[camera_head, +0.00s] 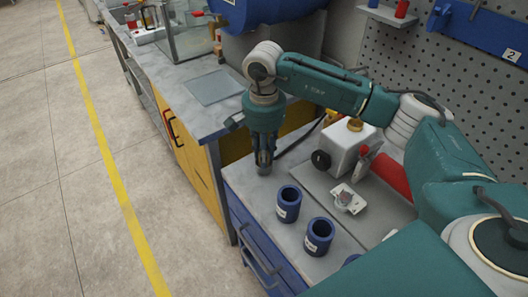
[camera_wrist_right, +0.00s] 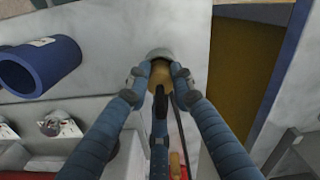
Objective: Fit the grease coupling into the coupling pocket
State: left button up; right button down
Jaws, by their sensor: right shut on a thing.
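My right gripper (camera_head: 264,166) points down over the left end of the grey worktop. In the right wrist view its two fingers (camera_wrist_right: 158,78) are shut on a small round part with a grey rim and tan middle, which looks like the grease coupling (camera_wrist_right: 159,71). Its lower side is hidden, and I cannot tell if it touches the worktop. A metal fitting on a white plate (camera_head: 346,200) lies to the right; I cannot tell whether it is the coupling pocket. It also shows in the right wrist view (camera_wrist_right: 60,126). My left gripper is not in view.
Two blue cups (camera_head: 288,204) (camera_head: 319,236) with white labels stand right of the gripper. A white box (camera_head: 345,148) and red cylinder (camera_head: 391,178) lie behind. A black cable runs close by. A gap separates this worktop from the yellow cabinet (camera_head: 185,150).

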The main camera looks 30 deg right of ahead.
jog(key=shift+f, duration=0.1)
jog(key=c, duration=1.9)
grip_release()
jog(key=shift+f, duration=0.1)
jog(key=shift+c, duration=0.2)
jog(key=o, duration=0.4)
jog(key=shift+r, duration=0.35)
notch_tip(320, 180, up, 12)
jog(key=b, duration=0.3)
jog(key=shift+f, duration=0.1)
